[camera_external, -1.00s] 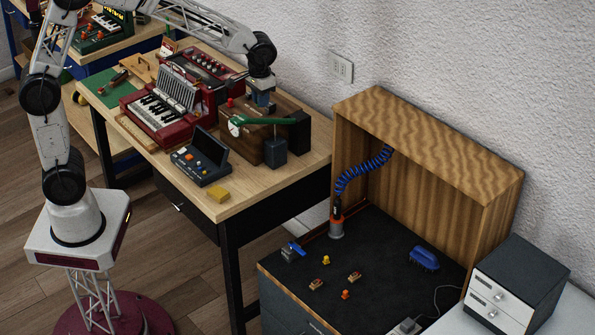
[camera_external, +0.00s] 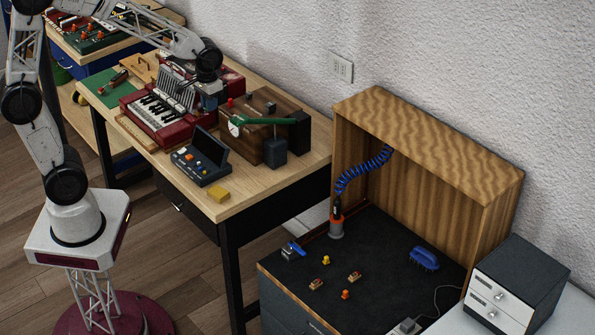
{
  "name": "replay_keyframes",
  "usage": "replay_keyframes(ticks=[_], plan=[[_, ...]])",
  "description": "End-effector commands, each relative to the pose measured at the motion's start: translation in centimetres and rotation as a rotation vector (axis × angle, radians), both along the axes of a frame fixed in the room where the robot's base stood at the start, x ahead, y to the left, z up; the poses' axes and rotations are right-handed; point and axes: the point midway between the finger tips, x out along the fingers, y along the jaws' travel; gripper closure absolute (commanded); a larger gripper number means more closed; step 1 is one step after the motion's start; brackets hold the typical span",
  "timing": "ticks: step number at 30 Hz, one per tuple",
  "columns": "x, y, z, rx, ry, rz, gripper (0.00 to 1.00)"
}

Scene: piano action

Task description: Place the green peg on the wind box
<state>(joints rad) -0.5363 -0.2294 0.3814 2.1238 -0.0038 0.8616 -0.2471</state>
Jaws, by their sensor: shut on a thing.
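My gripper (camera_external: 209,105) points down above the table, between the red accordion (camera_external: 160,122) and the dark brown wooden box. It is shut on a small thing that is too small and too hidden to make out. I cannot pick out a green peg in this view. The dark brown wooden box (camera_external: 247,150), which looks like the wind box, stands right of the gripper, with a green lever-like part (camera_external: 262,121) across its top. A small red part (camera_external: 229,103) shows beside the gripper.
A dark bench (camera_external: 385,260) with small loose parts, a blue brush (camera_external: 424,258) and a wooden hood (camera_external: 430,140) stands to the right.

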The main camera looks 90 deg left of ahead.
Motion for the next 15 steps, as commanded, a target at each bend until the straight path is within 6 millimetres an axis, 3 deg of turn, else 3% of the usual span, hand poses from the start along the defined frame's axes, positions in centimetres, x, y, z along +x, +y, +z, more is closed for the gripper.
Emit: replay_keyframes(ticks=[7, 15], plan=[[0.1, 0.0, -3.3, -0.003, 0.004, 0.000, 1.00], [0.1, 0.0, -4.5, -0.001, 0.003, 0.000, 1.00]])
